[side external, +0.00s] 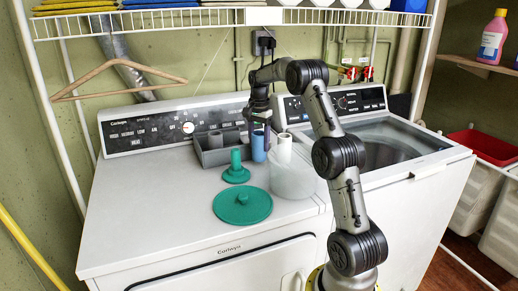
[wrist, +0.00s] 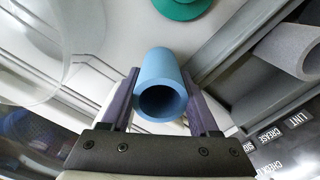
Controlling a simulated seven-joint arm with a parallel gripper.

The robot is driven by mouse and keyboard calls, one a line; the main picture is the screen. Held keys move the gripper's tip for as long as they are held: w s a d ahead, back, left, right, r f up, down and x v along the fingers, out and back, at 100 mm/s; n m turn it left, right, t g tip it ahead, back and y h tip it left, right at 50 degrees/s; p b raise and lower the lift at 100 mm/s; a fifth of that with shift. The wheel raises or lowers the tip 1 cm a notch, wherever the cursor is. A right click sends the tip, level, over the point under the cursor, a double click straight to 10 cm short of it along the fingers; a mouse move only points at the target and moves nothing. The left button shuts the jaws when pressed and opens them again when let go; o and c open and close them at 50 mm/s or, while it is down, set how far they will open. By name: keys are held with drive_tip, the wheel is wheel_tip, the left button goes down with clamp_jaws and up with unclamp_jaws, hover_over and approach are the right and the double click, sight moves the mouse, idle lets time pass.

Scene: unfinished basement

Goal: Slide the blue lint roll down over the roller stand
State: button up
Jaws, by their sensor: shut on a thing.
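The blue lint roll (side external: 258,147) is an upright hollow tube. My gripper (side external: 261,131) is shut on it near the top, and the wrist view shows the roll (wrist: 166,70) between the two fingers with its open end facing the camera. I cannot tell whether its lower end touches the dryer top. The green roller stand (side external: 236,171), a round base with an upright post, is bare and just left of the roll in the side view. Part of a green round shape, likely its base (wrist: 182,8), shows at the wrist view's top edge.
A grey divided bin (side external: 213,156) stands behind the stand, with a grey roll (wrist: 290,48) in it. A translucent tub (side external: 292,180) with a white roll (side external: 284,147) is close on the right. A green lid (side external: 242,206) lies in front. The dryer top (side external: 150,205) is clear at left.

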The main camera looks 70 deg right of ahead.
wheel_tip(320, 180, up, 10)
idle(0.6)
drive_tip(key=shift+f, duration=0.1)
wheel_tip(320, 180, up, 3)
hover_over(235, 150)
idle(0.4)
drive_tip(key=shift+f, duration=5.7)
drive_tip(key=shift+f, duration=0.1)
